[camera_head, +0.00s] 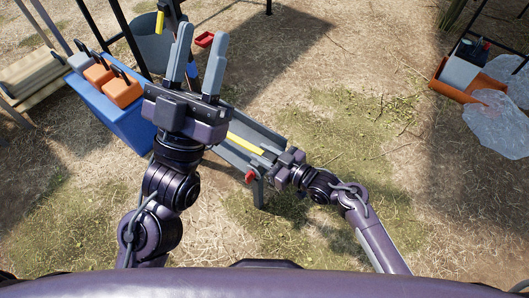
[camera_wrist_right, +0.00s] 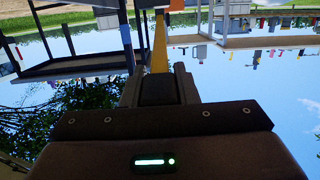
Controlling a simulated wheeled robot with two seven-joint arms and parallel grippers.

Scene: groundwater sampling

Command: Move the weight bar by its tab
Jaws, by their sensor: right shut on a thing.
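A long yellow bar (camera_head: 245,143), which looks like the weight bar, lies along a grey trough (camera_head: 258,127). My right gripper (camera_head: 272,154) is at the bar's near end, by the trough's edge. In the right wrist view the gripper (camera_wrist_right: 158,72) is shut, with the yellow bar (camera_wrist_right: 160,48) running away from between its fingers. The tab itself is hidden by the fingers or too small to make out. My left gripper (camera_head: 197,58) is open and empty, raised in front of the trough's far left part.
A blue box (camera_head: 118,112) with orange blocks (camera_head: 122,90) stands left of the trough. A grey bucket (camera_head: 150,45) and a small red tray (camera_head: 204,39) lie behind. An orange tray (camera_head: 452,92) and clear plastic bags (camera_head: 497,120) are at right. The grass between is clear.

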